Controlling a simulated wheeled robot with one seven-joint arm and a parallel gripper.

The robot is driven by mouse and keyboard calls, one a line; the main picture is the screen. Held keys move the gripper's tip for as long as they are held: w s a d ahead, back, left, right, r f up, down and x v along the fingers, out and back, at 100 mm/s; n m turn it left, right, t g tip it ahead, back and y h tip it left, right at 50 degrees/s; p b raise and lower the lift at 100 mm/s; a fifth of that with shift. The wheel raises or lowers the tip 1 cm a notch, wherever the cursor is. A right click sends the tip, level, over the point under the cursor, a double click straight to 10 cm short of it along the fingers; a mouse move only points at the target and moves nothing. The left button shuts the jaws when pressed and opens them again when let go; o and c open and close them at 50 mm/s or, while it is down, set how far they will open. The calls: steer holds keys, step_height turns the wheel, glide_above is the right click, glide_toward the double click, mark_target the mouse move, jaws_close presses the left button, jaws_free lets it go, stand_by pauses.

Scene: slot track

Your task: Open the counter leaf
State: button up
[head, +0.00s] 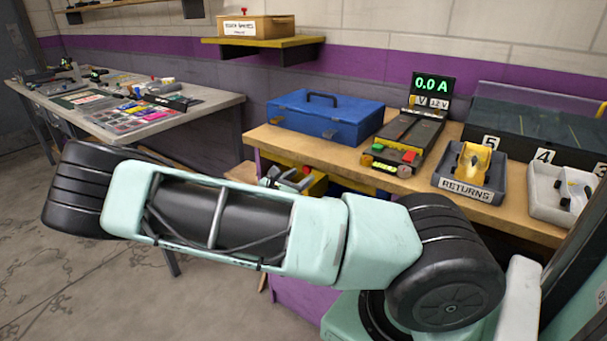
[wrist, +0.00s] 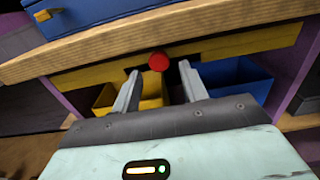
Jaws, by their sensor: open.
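The wooden counter (head: 340,158) runs along the purple wall, and its front edge also shows in the wrist view (wrist: 150,42). Under that edge is a yellow bar (wrist: 225,48) with a round red knob (wrist: 158,62); the knob also shows in the head view (head: 306,171). I cannot tell for sure which part is the leaf. My gripper (wrist: 158,68) is open and empty, its two grey fingers spread to either side of the knob at their tips. No finger visibly touches the knob. In the head view my arm hides much of the counter's front.
On the counter stand a blue case (head: 325,115), a meter unit (head: 410,135), a RETURNS tray (head: 468,190) and a white tray (head: 545,205). A yellow bin (wrist: 150,102) and a blue bin (wrist: 235,80) sit below. A cluttered table (head: 215,97) stands left. Floor at lower left is clear.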

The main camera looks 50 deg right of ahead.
steer(key=shift+w+d, duration=0.1)
steer(key=shift+d, duration=1.15)
jaws_close()
steer(key=s+a+p, duration=0.2)
steer(key=a+p, duration=0.3)
steer(key=a, duration=1.9)
steer(key=shift+a, duration=0.35)
jaws_free()
steer(key=s+a+b, duration=0.1)
steer(key=a+b, duration=0.1)
steer(key=a, duration=1.5)
steer(key=shift+s+a+b, duration=0.2)
steer(key=shift+b, duration=0.2)
